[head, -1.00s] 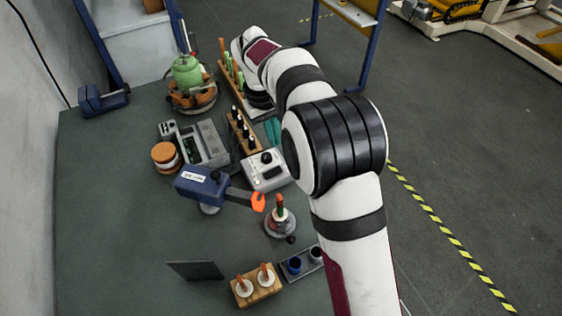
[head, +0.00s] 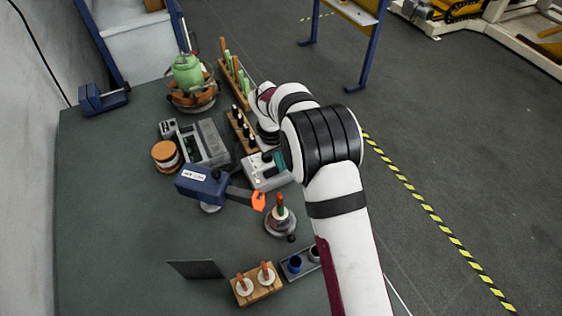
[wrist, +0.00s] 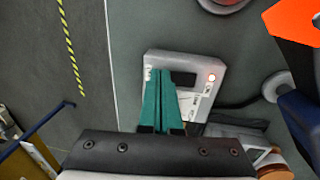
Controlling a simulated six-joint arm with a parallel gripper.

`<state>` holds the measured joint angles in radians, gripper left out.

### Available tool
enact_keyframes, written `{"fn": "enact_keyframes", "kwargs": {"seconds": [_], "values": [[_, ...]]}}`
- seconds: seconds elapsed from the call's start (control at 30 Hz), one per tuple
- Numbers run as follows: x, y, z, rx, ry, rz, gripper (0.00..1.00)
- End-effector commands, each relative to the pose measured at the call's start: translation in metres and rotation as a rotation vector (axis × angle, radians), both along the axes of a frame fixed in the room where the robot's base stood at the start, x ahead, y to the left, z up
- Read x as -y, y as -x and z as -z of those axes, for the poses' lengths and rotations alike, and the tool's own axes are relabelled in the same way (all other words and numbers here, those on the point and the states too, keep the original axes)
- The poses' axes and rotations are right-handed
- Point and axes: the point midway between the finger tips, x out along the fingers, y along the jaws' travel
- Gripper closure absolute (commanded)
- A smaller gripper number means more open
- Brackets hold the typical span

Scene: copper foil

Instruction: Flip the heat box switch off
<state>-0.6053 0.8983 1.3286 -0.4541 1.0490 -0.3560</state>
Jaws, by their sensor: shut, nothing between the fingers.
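The heat box is a small white box (head: 262,178) near the right edge of the bench, partly covered by my arm. My gripper (wrist: 161,72) has teal fingers, shut and empty, over the panel. In the head view its teal fingers (head: 279,160) are at the box's upper right. Contact cannot be judged.
A blue tool with an orange tip (head: 258,200) is close in front of the box. A wooden rack with black-capped bottles (head: 240,128) stands just behind it. A grey device (head: 205,143) is at left. The bench's front left area is clear.

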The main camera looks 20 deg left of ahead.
Motion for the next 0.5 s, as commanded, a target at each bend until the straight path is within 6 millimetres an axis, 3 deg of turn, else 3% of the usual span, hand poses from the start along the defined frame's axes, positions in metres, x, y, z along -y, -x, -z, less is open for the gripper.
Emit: {"fn": "enact_keyframes", "kwargs": {"seconds": [0.1, 0.5], "values": [[0.0035, -0.0025, 0.0069, -0.047, -0.042, 0.004, 1.00], [-0.0015, 0.0021, 0.0035, -0.044, -0.038, 0.001, 1.00]]}}
